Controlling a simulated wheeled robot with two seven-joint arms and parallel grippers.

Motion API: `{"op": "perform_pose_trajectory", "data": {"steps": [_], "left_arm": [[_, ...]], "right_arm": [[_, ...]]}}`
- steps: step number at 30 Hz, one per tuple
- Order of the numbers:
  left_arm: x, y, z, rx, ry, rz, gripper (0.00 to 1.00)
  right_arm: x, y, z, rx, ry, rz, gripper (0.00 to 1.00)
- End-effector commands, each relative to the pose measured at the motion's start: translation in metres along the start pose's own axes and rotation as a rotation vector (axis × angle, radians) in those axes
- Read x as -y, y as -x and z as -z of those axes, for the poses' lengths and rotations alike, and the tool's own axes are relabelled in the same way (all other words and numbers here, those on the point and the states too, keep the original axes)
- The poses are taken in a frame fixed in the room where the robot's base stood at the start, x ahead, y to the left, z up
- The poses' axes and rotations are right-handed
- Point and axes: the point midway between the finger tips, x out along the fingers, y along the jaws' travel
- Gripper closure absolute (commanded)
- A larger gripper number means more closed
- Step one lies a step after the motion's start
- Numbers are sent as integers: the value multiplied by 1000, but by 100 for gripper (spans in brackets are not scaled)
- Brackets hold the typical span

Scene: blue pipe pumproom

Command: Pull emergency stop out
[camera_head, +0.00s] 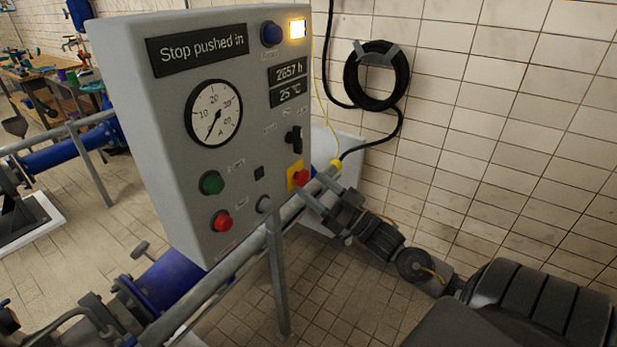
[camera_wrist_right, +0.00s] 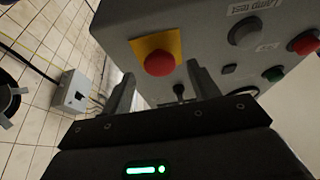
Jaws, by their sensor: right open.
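The emergency stop is a red mushroom button (camera_head: 301,177) on a yellow plate at the right edge of the grey control box's front. The box's display (camera_head: 197,48) reads "Stop pushed in". My right gripper (camera_head: 318,189) comes from the lower right and is close to the button. In the right wrist view the red button (camera_wrist_right: 159,63) appears between the two open fingers, above the palm. No contact is visible and nothing is held.
The control box (camera_head: 165,120) also carries a gauge (camera_head: 214,112), a green button (camera_head: 211,183), another red button (camera_head: 221,221) and a black switch (camera_head: 294,139). A metal rail (camera_head: 240,255) runs below it. A coiled black hose (camera_head: 377,75) hangs on the tiled wall.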

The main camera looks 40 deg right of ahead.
Motion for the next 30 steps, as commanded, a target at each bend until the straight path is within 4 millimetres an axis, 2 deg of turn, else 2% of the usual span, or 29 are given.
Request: {"op": "perform_pose_trajectory", "data": {"steps": [1,6,17,30], "left_arm": [[0,5,1,-1,0,0,64],[0,9,2,-1,0,0,64],[0,9,2,-2,0,0,64],[0,9,2,-3,0,0,64]], "right_arm": [[0,-9,3,-2,0,-1,40],[0,-24,1,-1,1,-1,40],[0,-28,-1,1,1,0,40],[0,-28,-1,1,0,-1,96]]}}
